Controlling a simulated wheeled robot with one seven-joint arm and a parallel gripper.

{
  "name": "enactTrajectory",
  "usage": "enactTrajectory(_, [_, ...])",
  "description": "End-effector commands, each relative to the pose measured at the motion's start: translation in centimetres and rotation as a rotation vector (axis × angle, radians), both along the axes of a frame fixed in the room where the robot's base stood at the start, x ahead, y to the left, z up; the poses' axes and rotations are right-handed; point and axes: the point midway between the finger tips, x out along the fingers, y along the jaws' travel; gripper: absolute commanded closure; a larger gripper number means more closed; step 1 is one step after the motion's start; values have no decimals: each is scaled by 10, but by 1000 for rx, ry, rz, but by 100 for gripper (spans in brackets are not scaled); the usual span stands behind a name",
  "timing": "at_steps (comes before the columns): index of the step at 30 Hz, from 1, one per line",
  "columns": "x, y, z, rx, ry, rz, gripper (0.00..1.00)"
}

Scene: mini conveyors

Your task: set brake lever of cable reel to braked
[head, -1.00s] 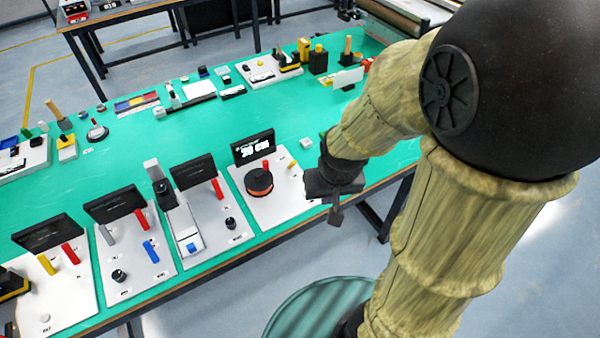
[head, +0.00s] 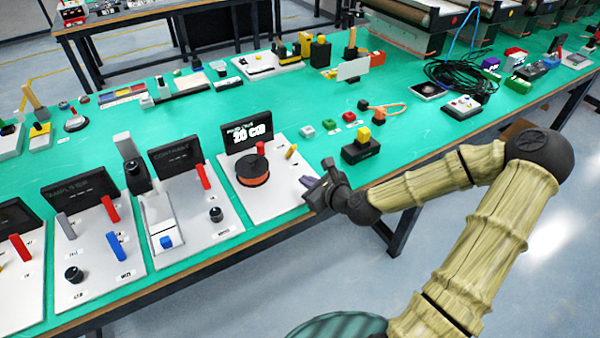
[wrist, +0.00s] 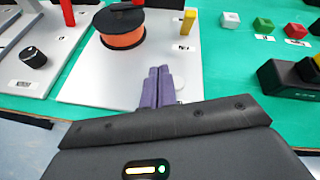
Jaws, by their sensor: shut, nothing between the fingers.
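The cable reel station is a pale panel (head: 285,199) with an orange spool with a black top (head: 253,172). A red handle (head: 260,148) stands at the spool. A short yellow lever (head: 291,152) stands to the right of it, near a small label; it also shows in the wrist view (wrist: 188,22). I cannot read which lever position is braked. My gripper (head: 308,182) is shut and empty at the panel's right front edge.
A black display (head: 247,134) with white digits stands behind the spool. Further panels with red and blue levers (head: 117,246) lie to the left. A black block with a yellow top (head: 361,150) and small coloured buttons stand right.

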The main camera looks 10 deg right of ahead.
Motion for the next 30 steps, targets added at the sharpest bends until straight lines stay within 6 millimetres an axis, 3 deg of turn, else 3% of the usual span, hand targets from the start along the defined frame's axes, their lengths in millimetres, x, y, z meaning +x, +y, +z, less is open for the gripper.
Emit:
enactTrajectory(3, [12,-24,4,203,-41,-147,100])
enactTrajectory(7, [16,-33,13,279,-58,-197,100])
enactTrajectory(20, [23,-29,12,276,-55,-194,100])
enactTrajectory(30, [70,-13,-2,274,-56,-193,100])
